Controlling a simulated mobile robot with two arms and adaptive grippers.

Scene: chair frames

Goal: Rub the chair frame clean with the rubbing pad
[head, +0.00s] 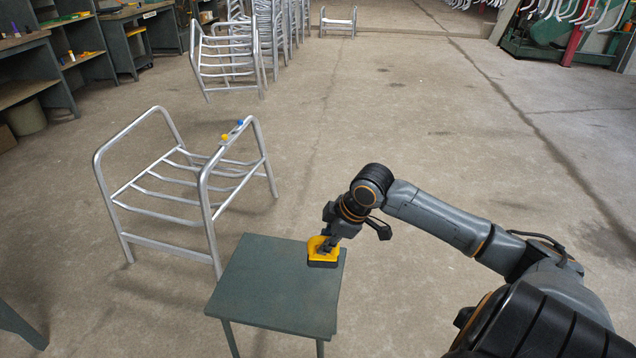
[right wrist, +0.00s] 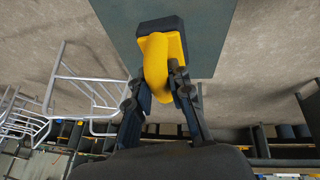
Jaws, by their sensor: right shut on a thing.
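The chair frame (head: 205,190) is a silver tubular metal frame standing on the floor left of the small table, in the head view. A small blue and yellow item (head: 232,130) sits on its top rail. The rubbing pad (head: 323,251) is a yellow block with a dark base, at the right back edge of the table. My right gripper (head: 326,247) is shut on the pad's yellow handle; the pad also shows in the right wrist view (right wrist: 160,55). Whether the pad touches the tabletop is hard to tell. My left gripper is not in view.
The small green-grey table (head: 270,290) is otherwise bare. More metal frames (head: 228,60) stand stacked behind. Workbenches (head: 60,60) line the left wall, and a green rack (head: 560,35) stands at the back right. The concrete floor between is open.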

